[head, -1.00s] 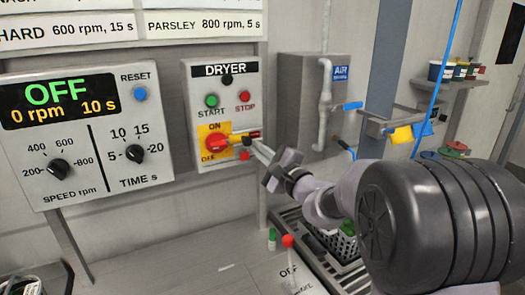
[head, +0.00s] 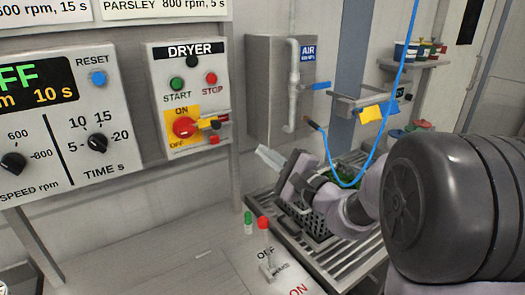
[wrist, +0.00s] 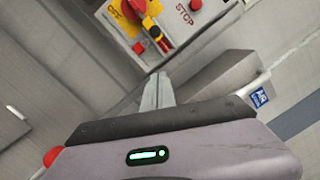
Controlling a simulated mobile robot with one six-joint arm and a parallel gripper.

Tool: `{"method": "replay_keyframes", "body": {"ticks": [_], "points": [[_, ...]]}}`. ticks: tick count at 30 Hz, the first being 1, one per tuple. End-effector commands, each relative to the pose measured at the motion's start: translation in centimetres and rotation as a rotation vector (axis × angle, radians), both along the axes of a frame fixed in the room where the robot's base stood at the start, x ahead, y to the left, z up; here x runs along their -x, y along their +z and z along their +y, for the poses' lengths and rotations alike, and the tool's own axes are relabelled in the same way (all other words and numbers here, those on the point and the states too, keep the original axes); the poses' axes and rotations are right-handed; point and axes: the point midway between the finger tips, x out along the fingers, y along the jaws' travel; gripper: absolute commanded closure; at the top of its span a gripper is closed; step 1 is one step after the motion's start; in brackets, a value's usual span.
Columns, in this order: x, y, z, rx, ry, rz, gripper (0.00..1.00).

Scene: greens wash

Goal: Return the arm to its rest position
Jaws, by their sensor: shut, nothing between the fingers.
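My gripper (head: 268,155) is shut and empty. In the head view it is in front of the wall, below and to the right of the dryer panel (head: 160,60), apart from it. In the wrist view the shut fingers (wrist: 157,92) point toward the dryer panel. The red rotary switch (head: 184,127) on its yellow plate has its handle turned to the right, between the ON and OFF labels. The switch also shows at the top of the wrist view (wrist: 133,8). My arm comes in from the right of the head view.
A basket with greens (head: 320,222) stands on a slatted rack (head: 350,258) behind my arm. A blue hose (head: 404,70) hangs close to my wrist.

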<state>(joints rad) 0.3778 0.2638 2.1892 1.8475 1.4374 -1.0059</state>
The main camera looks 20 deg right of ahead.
Motion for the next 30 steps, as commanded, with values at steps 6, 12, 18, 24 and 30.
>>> {"method": "replay_keyframes", "body": {"ticks": [6,12,18,24,30], "points": [[2.0,0.6,3.6,0.054,0.108,0.027,1.0],[14.6,-1.5,15.0,0.413,0.513,0.204,1.0],[28.7,-8.3,13.5,1.074,0.666,0.394,1.0],[32.0,-9.8,7.6,1.463,0.55,0.42,1.0],[32.1,-9.8,6.7,1.51,0.526,0.422,1.0]]}}
